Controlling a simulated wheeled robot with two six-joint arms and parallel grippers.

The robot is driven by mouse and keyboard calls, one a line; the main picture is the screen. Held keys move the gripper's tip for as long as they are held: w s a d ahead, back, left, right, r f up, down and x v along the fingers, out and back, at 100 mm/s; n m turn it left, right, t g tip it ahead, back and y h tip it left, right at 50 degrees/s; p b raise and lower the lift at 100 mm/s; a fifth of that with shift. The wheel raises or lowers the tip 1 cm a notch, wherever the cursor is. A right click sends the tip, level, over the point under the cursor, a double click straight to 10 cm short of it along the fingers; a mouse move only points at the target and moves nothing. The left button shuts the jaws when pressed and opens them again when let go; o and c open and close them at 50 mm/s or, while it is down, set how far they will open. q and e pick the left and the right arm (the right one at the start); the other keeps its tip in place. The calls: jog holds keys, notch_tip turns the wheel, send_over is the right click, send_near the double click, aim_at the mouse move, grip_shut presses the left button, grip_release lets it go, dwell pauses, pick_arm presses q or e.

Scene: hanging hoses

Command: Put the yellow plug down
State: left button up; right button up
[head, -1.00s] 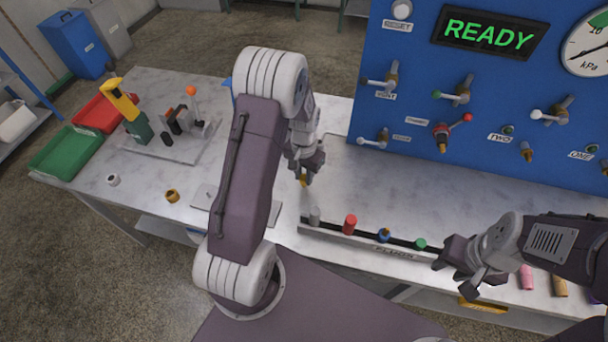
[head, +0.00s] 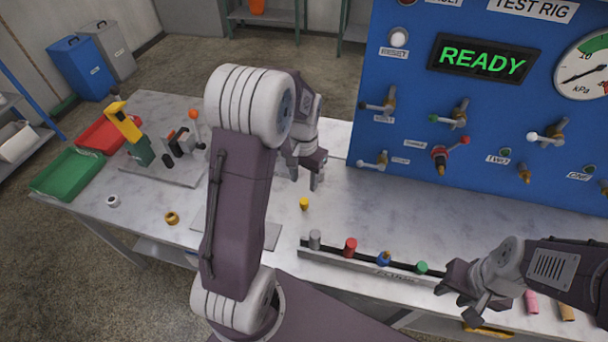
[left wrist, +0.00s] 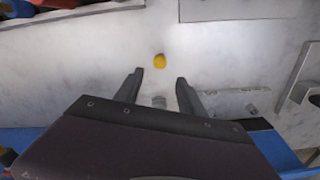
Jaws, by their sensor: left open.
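The yellow plug (head: 304,204) stands on the bench top (head: 365,215), a little behind the left end of the plug rail. It also shows in the left wrist view (left wrist: 159,61) as a small yellow disc just beyond my open fingertips. My left gripper (head: 306,178) is open and empty, above and apart from the plug. Its two fingers show apart in the left wrist view (left wrist: 158,78). My right gripper (head: 462,293) is near the right end of the rail; its jaw state is unclear.
The rail (head: 345,262) holds grey, red, blue and green plugs. The blue test rig (head: 400,150) with valves stands behind on the right. Green (head: 68,174) and red (head: 103,134) trays lie on the left. A white ring (head: 113,201) and a brass ring (head: 171,218) lie near the left edge.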

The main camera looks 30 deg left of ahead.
pick_arm(q)
jog(key=s+d+n+t, duration=0.1)
jog(key=s+d, duration=0.6)
jog(key=s, duration=0.5)
jog(key=shift+s+d, duration=0.2)
jog(key=shift+s, duration=0.05)
